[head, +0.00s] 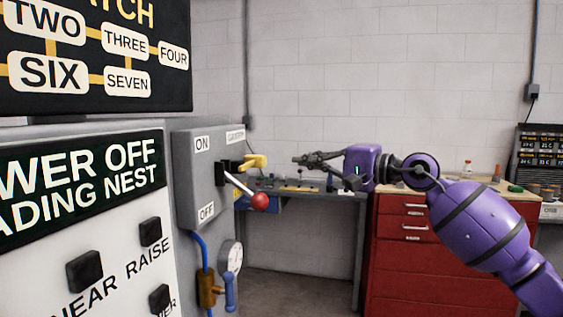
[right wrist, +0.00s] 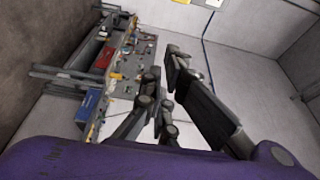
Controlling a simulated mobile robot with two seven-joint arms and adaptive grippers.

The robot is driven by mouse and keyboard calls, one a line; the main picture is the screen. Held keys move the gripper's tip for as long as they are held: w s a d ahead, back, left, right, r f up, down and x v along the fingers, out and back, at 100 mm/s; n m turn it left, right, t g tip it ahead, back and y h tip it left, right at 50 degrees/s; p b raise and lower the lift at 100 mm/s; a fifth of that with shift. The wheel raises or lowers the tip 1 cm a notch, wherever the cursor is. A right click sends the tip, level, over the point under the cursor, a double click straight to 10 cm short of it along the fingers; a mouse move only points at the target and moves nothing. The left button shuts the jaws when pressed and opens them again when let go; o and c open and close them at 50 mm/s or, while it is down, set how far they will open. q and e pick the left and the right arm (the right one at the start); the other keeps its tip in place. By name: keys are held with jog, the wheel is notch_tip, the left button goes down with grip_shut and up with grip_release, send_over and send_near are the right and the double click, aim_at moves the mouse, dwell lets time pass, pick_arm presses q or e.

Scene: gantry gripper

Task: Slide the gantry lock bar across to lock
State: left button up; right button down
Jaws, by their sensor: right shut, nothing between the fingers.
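A grey switch box (head: 185,178) with ON and OFF labels is in the middle left of the head view. A yellow bar-like piece (head: 253,161), which looks like the lock bar, sticks out from its right side. A lever with a red ball knob (head: 259,201) stands out just below it. My right gripper (head: 298,160) is shut and empty, pointing left, to the right of the yellow piece, with a gap between them in the picture. Its dark fingers also show in the right wrist view (right wrist: 164,78). I cannot tell the depth between them. My left gripper is out of view.
A panel with black buttons (head: 85,271) fills the lower left, and a black number board (head: 95,55) hangs above. A gauge (head: 233,258) with a blue-handled valve sits below the box. A red drawer cabinet (head: 405,250) and grey bench (head: 310,188) stand behind my right arm.

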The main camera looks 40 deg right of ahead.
aim_at(255, 161)
jog(key=w+a+p, duration=0.3)
jog(key=a, duration=0.2)
jog(key=shift+w+a, duration=0.3)
jog(key=shift+w, duration=0.05)
dwell(0.3)
jog(key=shift+f, duration=0.1)
